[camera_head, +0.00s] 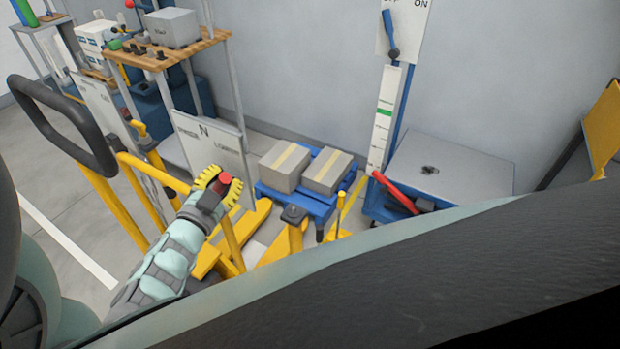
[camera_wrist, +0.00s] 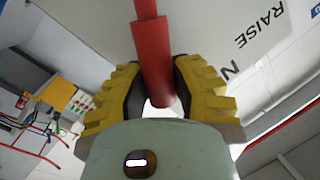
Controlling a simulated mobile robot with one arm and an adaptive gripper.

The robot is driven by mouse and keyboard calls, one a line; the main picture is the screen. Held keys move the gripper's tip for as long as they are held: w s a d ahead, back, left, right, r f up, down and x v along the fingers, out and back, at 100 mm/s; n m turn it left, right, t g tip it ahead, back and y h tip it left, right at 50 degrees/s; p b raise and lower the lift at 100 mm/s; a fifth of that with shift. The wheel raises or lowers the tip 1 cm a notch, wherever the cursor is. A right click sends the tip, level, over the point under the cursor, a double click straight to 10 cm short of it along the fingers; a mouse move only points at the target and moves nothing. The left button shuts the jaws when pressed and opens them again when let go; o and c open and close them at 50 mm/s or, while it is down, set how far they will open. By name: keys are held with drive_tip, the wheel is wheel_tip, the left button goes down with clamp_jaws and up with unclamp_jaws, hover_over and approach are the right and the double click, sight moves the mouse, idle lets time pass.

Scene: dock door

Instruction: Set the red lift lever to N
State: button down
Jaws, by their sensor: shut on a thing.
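The red lift lever (camera_wrist: 151,50) runs between the two yellow fingers of my gripper (camera_wrist: 157,92) in the wrist view. The fingers are shut on its thick red grip. In the head view my gripper (camera_head: 218,186) holds the red lever end (camera_head: 222,180) in front of the white marked plate (camera_head: 214,146). The plate shows an N near its top, with other words partly readable. In the wrist view the plate (camera_wrist: 235,30) shows RAISE and part of an N to the right of the lever. The lever's pivot is hidden.
A yellow pallet truck with a black loop handle (camera_head: 62,125) stands at the left. Two boxes (camera_head: 306,170) sit on a blue pallet to the right of the plate. A grey-topped blue cart (camera_head: 450,165) with another red lever (camera_head: 396,193) stands further right. A wooden-shelved rack (camera_head: 165,55) is behind.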

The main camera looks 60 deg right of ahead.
sight(209, 153)
drive_tip(key=w+r+n+p, duration=0.1)
drive_tip(key=p, duration=0.2)
drive_tip(key=shift+w+r+n, duration=0.2)
drive_tip(key=shift+n, duration=0.1)
drive_tip(key=w+n+p, duration=0.1)
drive_tip(key=w+y+p, duration=0.1)
drive_tip(key=p, duration=0.1)
drive_tip(key=shift+r+n+g, duration=0.3)
drive_tip(key=shift+n, duration=0.1)
drive_tip(key=shift+w+a+n+p, duration=0.2)
drive_tip(key=shift+w+n+p, duration=1.1)
drive_tip(key=shift+w, duration=0.1)
drive_tip(key=shift+w+f, duration=0.1)
drive_tip(key=c, duration=0.7)
unclamp_jaws()
drive_tip(key=shift+c, duration=0.2)
drive_tip(key=shift+a, duration=0.1)
drive_tip(key=v, duration=1.2)
drive_tip(key=shift+r, duration=0.3)
